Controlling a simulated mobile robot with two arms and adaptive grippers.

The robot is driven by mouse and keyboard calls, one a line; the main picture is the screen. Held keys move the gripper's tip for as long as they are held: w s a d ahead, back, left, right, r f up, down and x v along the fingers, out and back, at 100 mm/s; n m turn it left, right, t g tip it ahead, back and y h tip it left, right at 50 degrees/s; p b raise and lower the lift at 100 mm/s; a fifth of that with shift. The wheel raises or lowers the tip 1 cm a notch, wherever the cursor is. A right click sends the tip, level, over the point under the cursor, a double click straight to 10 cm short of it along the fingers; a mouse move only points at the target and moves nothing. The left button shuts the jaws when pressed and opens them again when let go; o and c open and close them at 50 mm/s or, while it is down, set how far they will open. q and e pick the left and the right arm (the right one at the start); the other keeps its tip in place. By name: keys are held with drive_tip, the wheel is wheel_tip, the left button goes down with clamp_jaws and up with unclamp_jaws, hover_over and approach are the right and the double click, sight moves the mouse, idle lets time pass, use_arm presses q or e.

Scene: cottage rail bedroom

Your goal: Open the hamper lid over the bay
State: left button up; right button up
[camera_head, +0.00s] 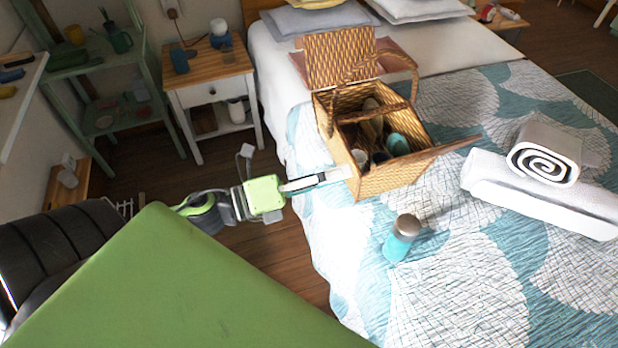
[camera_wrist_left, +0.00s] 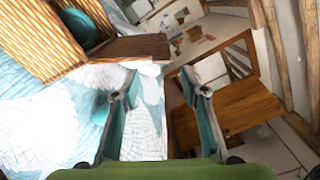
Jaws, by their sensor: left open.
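The wicker hamper (camera_head: 392,178) stands open on the bed. Its back lid (camera_head: 337,58) is raised and leans back. The other lid, a brown flap (camera_head: 440,150), sticks out to the right at the front, seen nearly edge-on. The arched handle (camera_head: 384,60) stands over the opening. Inside are a teal item (camera_head: 397,144) and several pale or dark items. My left gripper (camera_head: 343,174) is open at the hamper's front left corner; contact cannot be told. In the left wrist view the open jaws (camera_wrist_left: 160,93) are empty, with the hamper (camera_wrist_left: 40,38) at upper left. My right gripper is out of view.
A teal flask (camera_head: 398,242) stands on the bed (camera_head: 470,290) in front of the hamper. White towels (camera_head: 535,195), one rolled, lie at the right. A nightstand (camera_head: 205,77) and a green shelf (camera_head: 95,70) stand at the left.

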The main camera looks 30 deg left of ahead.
use_arm(q)
drive_tip(key=shift+v, duration=2.65)
drive_tip(key=w+a+f+n+y, duration=0.1)
drive_tip(key=a+f+n+y, duration=0.45)
drive_tip(key=f, duration=0.65)
drive_tip(key=a+f+n+y, duration=0.3)
drive_tip(key=a+f+n, duration=0.5)
drive_tip(key=f, duration=0.4)
drive_tip(key=s+f+n+g+y, duration=0.15)
drive_tip(key=s+f+n, duration=0.25)
drive_tip(key=f, duration=0.5)
drive_tip(key=s+f+n+g+y, duration=0.1)
drive_tip(key=s+f+n+g, duration=0.25)
drive_tip(key=f, duration=0.55)
drive_tip(key=s+d+f+n+g, duration=0.2)
drive_tip(key=s+d+f, duration=0.2)
drive_tip(key=s+f, duration=0.2)
drive_tip(key=s+d+f+n+g, duration=0.3)
drive_tip(key=s+f, duration=0.3)
drive_tip(key=s, duration=0.4)
drive_tip(key=s+d+f+n+g, duration=0.2)
drive_tip(key=s+d+f+g, duration=0.1)
drive_tip(key=s+d+f, duration=0.3)
drive_tip(key=s, duration=0.2)
drive_tip(key=shift+s+f+n, duration=0.2)
drive_tip(key=shift+s+n, duration=0.15)
drive_tip(key=shift+n, duration=0.05)
drive_tip(key=shift+w, duration=0.1)
